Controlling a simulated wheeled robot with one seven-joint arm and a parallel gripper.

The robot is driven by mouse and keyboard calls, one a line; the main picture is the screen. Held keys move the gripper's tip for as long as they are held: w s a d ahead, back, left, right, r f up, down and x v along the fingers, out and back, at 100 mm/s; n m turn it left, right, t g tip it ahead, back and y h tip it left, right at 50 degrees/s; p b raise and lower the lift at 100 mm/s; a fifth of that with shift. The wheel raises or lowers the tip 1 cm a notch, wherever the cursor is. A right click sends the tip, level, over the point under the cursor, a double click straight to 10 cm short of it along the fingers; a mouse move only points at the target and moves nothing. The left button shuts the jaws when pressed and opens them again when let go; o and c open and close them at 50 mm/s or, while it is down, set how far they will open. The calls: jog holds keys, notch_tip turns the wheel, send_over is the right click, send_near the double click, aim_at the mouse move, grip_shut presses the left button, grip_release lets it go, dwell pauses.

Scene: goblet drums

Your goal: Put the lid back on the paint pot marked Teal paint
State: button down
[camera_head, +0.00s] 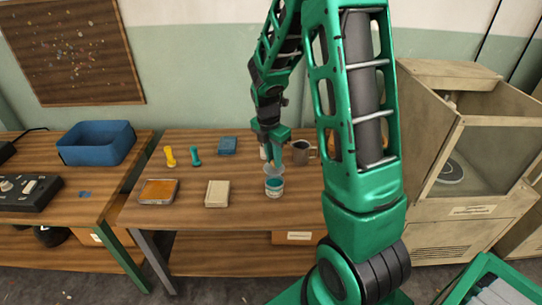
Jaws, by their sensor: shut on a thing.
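The paint pot (274,188) stands upright near the front of the middle table. It is small and pale with a teal band; its lettering is too small to read. My gripper (273,158) points down above the pot and is shut on what looks like the lid (273,170), a pale bluish disc close over the pot's top. I cannot tell whether the lid touches the rim. The fingertips are too small to see clearly.
On the wooden table (245,228) are a grey mug (301,152), a beige block (217,194), an orange-topped tray (158,191), a blue block (228,145), and yellow (170,157) and teal (195,157) pieces. A beige cabinet (470,160) stands right.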

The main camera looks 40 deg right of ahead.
aim_at(274, 169)
jog(key=shift+d+f, duration=0.1)
jog(key=shift+f, duration=2.5)
jog(key=shift+s+f, duration=0.1)
jog(key=shift+f, duration=0.05)
dwell(0.4)
jog(key=c, duration=1.5)
grip_release()
jog(key=shift+o, duration=0.5)
jog(key=o, duration=0.4)
jog(key=shift+c, duration=0.2)
jog(key=shift+r, duration=3.55)
